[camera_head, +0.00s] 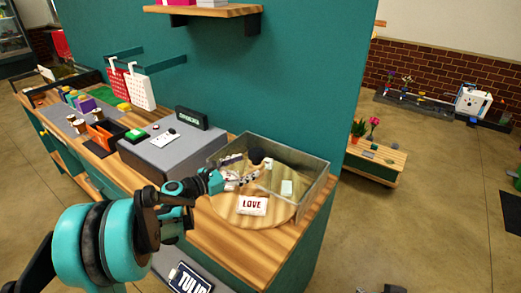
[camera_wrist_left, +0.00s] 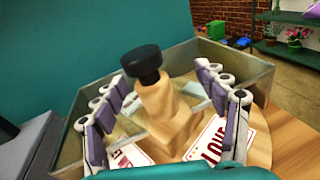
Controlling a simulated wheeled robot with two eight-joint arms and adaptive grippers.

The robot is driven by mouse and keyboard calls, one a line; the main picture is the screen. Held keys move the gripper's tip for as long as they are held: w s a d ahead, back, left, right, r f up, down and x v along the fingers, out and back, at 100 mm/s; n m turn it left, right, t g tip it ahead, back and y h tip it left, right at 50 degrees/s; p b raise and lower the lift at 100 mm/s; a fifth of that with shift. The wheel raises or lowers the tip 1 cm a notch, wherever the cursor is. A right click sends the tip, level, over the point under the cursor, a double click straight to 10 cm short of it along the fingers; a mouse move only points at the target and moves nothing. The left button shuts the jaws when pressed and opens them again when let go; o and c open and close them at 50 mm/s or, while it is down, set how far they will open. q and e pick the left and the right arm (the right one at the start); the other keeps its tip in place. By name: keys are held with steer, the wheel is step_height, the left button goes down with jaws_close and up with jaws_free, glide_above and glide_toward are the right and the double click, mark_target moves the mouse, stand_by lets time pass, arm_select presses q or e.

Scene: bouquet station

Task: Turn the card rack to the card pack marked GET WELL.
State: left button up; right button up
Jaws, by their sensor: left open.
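The card rack is a round wooden turntable (camera_head: 228,212) with a stepped wooden post (camera_wrist_left: 160,108) topped by a black knob (camera_wrist_left: 142,62). The LOVE pack (camera_head: 253,205) faces the front in the head view; it also shows in the left wrist view (camera_wrist_left: 210,142). A pale pack (camera_head: 287,188) lies to its right. Another red-edged pack (camera_wrist_left: 130,156) is partly hidden, its word unreadable. No GET WELL marking is readable. My left gripper (camera_head: 250,174) is open at the post, its fingers on either side of it in the left wrist view (camera_wrist_left: 165,105); contact is unclear.
A low clear-walled guard (camera_head: 312,190) surrounds the rack's back and sides. A grey block (camera_head: 160,155) with a dark sign (camera_head: 191,117) stands left of it. A teal wall (camera_head: 300,80) rises behind. The counter's front right corner (camera_head: 262,265) is bare.

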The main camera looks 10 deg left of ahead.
mark_target(263, 150)
arm_select(q)
steer(key=shift+w+a+r+n+t+h, duration=0.15)
steer(key=shift+w+a+r+n, duration=0.1)
steer(key=shift+a, duration=0.3)
steer(key=shift+w+a+r+n+t+h, duration=0.15)
steer(key=shift+w+a+n, duration=0.1)
steer(key=shift+a, duration=0.25)
steer(key=shift+w+a, duration=0.1)
steer(key=shift+w, duration=0.1)
steer(key=b+x, duration=0.1)
steer(key=x, duration=0.6)
steer(key=shift+w+r, duration=0.1)
steer(key=shift+r, duration=0.05)
jaws_close()
steer(key=shift+d, duration=0.3)
